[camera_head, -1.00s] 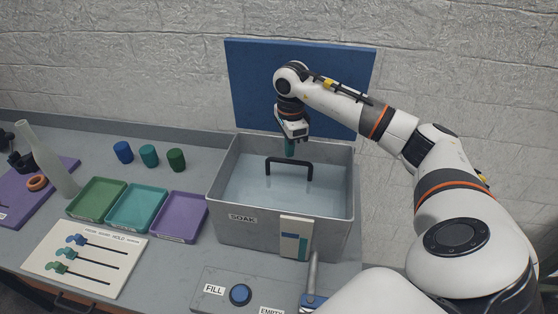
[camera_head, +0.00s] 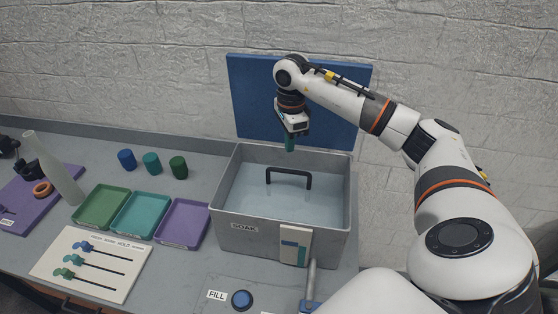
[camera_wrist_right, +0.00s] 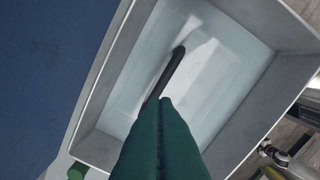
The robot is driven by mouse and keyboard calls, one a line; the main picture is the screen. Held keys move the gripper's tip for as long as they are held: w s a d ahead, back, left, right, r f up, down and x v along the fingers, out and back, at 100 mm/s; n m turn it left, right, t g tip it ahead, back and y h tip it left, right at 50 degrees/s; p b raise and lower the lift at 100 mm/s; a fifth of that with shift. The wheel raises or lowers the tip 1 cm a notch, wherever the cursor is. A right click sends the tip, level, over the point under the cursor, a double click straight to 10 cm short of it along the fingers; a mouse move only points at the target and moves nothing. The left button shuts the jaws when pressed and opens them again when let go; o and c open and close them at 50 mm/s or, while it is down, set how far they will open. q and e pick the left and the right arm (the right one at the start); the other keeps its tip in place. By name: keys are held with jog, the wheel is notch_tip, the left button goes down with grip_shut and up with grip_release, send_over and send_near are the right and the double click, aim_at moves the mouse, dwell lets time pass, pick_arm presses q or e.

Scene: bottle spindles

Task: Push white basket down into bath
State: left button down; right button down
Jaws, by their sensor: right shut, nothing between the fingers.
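The grey bath (camera_head: 279,238), labelled SOAK, holds pale, clear liquid. A black handle (camera_head: 289,173) stands up inside it, and in the right wrist view the handle (camera_wrist_right: 166,75) rises over a pale, blurred shape. I cannot make out the white basket's edges or its depth in the liquid. My right gripper (camera_head: 290,145) hangs fingers-down over the back of the bath, above and behind the handle. Its green fingers (camera_wrist_right: 161,130) are shut together and empty, apart from the handle in the head view. My left gripper is not in view.
A blue panel (camera_head: 300,100) stands behind the bath. Green (camera_head: 101,206), teal (camera_head: 140,214) and purple (camera_head: 182,222) trays lie to its left. A FILL button (camera_head: 242,299) and a lever (camera_head: 311,285) are in front. A pale bottle (camera_head: 60,172) stands further left.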

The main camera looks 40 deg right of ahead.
notch_tip(320, 180, up, 6)
jog(key=p, duration=0.4)
jog(key=shift+r, duration=0.25)
dwell(0.3)
